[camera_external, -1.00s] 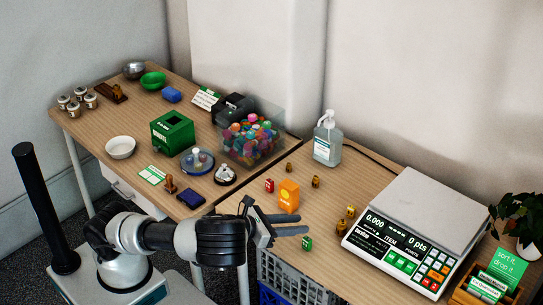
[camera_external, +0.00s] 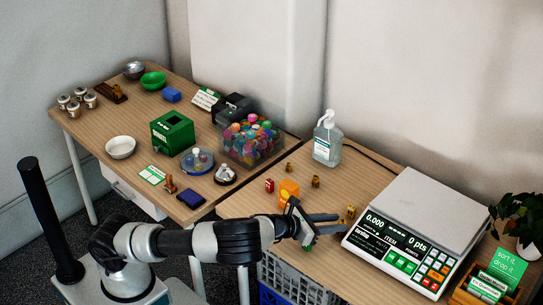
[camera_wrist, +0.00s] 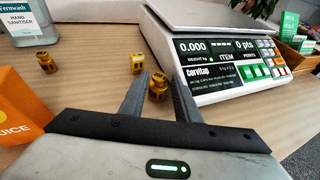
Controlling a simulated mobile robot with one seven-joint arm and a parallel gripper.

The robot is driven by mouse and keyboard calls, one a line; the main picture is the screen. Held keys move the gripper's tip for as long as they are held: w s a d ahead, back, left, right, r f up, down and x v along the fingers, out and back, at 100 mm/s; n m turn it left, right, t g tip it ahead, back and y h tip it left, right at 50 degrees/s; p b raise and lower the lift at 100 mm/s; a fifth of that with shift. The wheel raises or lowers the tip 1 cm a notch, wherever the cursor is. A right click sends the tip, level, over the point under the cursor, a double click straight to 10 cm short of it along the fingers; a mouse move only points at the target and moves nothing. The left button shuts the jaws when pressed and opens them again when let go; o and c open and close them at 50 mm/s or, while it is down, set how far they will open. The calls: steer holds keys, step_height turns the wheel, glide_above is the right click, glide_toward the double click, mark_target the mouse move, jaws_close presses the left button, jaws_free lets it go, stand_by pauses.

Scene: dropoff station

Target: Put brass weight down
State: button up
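Several small brass weights stand on the right table: one in front of the scale (camera_external: 350,211), others farther back (camera_external: 316,182) (camera_external: 288,167). In the wrist view a brass weight (camera_wrist: 158,88) stands on the table in the gap between my fingers, and a second weight (camera_wrist: 137,64) stands just beyond the left fingertip. A third weight (camera_wrist: 46,62) is at the left. My gripper (camera_external: 341,222) is open, low over the table, its fingers pointing at the scale. It also shows in the wrist view (camera_wrist: 160,78), with no clear grip on the weight. The scale (camera_external: 430,210) has an empty pan and reads 0.000.
An orange juice carton (camera_external: 289,189) stands left of my gripper, with a small red item (camera_external: 269,186) beside it. A hand sanitizer bottle (camera_external: 327,140) stands at the back. The scale's front edge is close to the right finger. A plant (camera_external: 523,218) is at far right.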

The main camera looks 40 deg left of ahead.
steer(key=shift+w+d+f, duration=0.1)
steer(key=shift+w+d, duration=0.05)
steer(key=shift+w, duration=0.15)
jaws_close()
steer(key=shift+r, duration=0.45)
step_height(320, 180, up, 9)
steer(key=p, duration=0.3)
steer(key=w+a+r+n+t+y+b, duration=0.1)
steer(key=w+a+r+n+y, duration=0.3)
steer(key=w+a, duration=0.35)
steer(key=w+a+f+n+y+b, duration=0.1)
steer(key=f+y, duration=0.1)
steer(key=f, duration=0.2)
steer(key=w+f+n+y+b, duration=0.1)
steer(key=w+f+n+y, duration=0.1)
steer(key=f, duration=0.3)
steer(key=w+a+f+n+g+y+b, duration=0.1)
steer(key=f+y+b, duration=0.1)
steer(key=f, duration=0.2)
steer(key=shift+w+a+f+n, duration=0.25)
steer(key=shift+a+n, duration=0.05)
steer(key=shift+n, duration=0.1)
